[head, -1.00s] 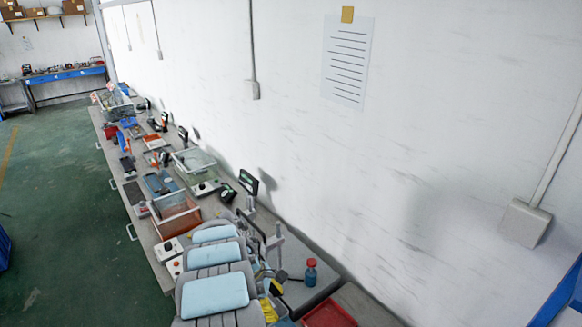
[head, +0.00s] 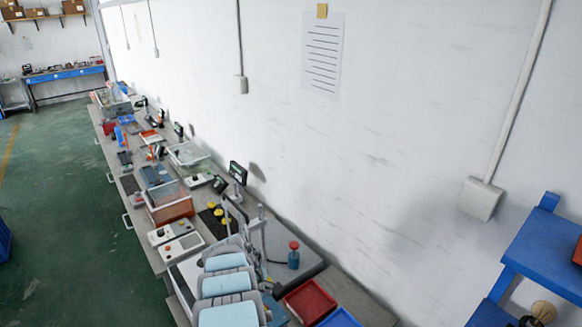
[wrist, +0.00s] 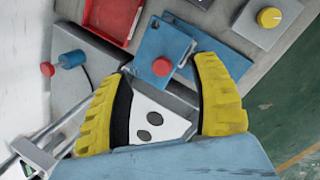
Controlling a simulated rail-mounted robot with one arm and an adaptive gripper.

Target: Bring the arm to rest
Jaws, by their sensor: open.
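My gripper (wrist: 162,70) shows in the wrist view with its two yellow ribbed fingers spread apart. A white piece with two dark round holes (wrist: 150,120) shows between and behind the fingers; I cannot tell whether it is part of the gripper or a thing below it. Beyond the fingertips are a blue plate (wrist: 166,42) and a red knob (wrist: 162,67) on the bench. In the head view my arm, with light blue pads, reaches over the near end of the bench, and my gripper is not clearly visible there.
The long grey bench (head: 262,222) runs along the white wall, crowded with bins and devices. A blue shelf (head: 545,250) is at the right. Green floor (head: 70,220) is open at left.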

